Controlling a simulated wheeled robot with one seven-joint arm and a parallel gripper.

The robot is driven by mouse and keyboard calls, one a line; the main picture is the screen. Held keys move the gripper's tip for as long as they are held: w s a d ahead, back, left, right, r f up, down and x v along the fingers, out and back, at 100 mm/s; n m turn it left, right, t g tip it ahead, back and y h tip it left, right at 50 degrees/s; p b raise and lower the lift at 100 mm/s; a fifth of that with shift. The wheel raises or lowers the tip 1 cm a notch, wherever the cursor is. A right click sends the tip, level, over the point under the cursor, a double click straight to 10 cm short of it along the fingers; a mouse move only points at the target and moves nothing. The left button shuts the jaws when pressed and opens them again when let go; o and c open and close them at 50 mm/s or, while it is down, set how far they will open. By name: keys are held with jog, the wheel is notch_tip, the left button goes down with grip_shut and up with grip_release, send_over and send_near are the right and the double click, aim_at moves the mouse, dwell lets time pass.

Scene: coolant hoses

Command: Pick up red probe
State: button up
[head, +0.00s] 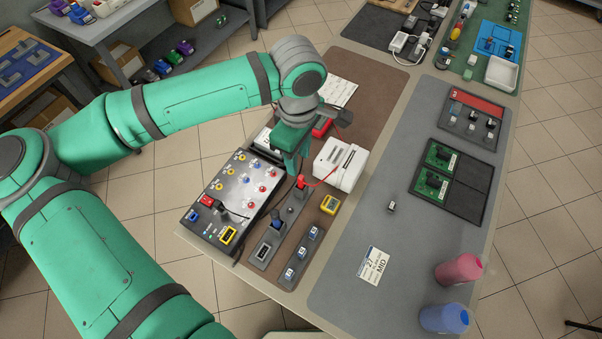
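The red probe (301,182) stands upright in a grey holder strip (290,212) on the brown mat. A thin red lead runs from it toward a white meter box (341,164) at its right. My gripper (298,168) points down directly above the red probe, with its fingertips close to the probe's top. Whether the fingers touch the probe or are closed around it cannot be made out at this size. A dark blue probe (276,221) stands in the same strip, nearer the front.
A panel with coloured sockets (235,198) lies left of the holder strip. A yellow block (330,204) and a strip with blue-and-white parts (302,254) are at the right. Red (459,269) and blue (444,317) cups stand at the front right. The grey mat's middle is mostly clear.

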aim_at(300, 177)
jog(key=shift+w+d+f, duration=0.1)
jog(key=shift+d+f, duration=0.05)
jog(key=shift+f, duration=2.35)
jog(key=shift+d+f, duration=0.1)
jog(key=shift+f, duration=2.4)
grip_shut()
